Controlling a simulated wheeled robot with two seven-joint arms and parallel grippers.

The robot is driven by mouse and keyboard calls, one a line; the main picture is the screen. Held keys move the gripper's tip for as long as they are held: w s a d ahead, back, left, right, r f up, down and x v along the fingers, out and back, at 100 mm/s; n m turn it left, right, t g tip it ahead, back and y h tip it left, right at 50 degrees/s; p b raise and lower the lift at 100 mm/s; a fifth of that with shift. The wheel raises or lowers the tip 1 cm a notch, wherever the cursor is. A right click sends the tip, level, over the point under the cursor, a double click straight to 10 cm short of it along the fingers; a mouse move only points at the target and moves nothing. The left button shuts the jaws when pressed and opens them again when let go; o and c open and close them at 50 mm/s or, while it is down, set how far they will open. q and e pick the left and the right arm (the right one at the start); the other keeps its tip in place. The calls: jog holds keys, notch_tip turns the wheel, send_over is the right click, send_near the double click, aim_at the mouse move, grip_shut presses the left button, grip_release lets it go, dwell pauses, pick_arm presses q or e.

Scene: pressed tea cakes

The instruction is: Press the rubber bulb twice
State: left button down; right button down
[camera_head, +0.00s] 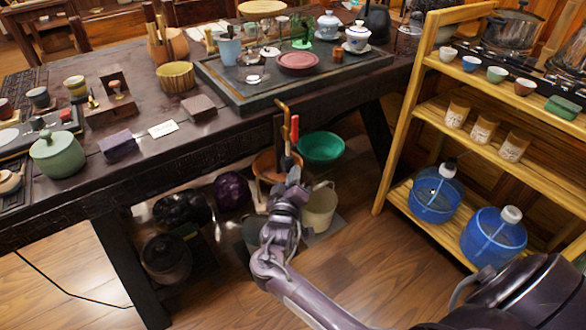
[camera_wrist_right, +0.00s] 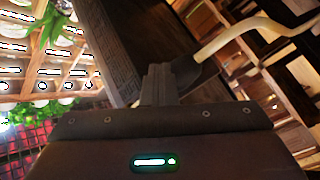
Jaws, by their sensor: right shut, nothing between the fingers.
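I cannot pick out the rubber bulb with certainty. Two blue water bottles, one upper-left (camera_head: 437,200) and one lower-right (camera_head: 492,238), stand on the bottom of the wooden shelf. My right gripper (camera_head: 291,176) is shut and empty, in front of the dark table's edge and above the buckets on the floor. In the right wrist view its fingers (camera_wrist_right: 158,72) are together beside a dark table-like surface. A curved pale tube or handle (camera_wrist_right: 240,34) shows close behind them. My left gripper is not in view.
The dark table (camera_head: 225,135) carries a tea tray (camera_head: 355,70), a green lidded jar (camera_head: 57,157) and small boxes. A green bowl (camera_head: 322,147) and a cream bucket (camera_head: 319,208) are near my right gripper. The shelf (camera_head: 405,130) stands right; wood floor is open in front.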

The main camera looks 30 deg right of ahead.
jog(key=shift+w, duration=0.15)
dwell(0.3)
jog(key=shift+s+p, duration=0.9)
jog(key=shift+s, duration=0.25)
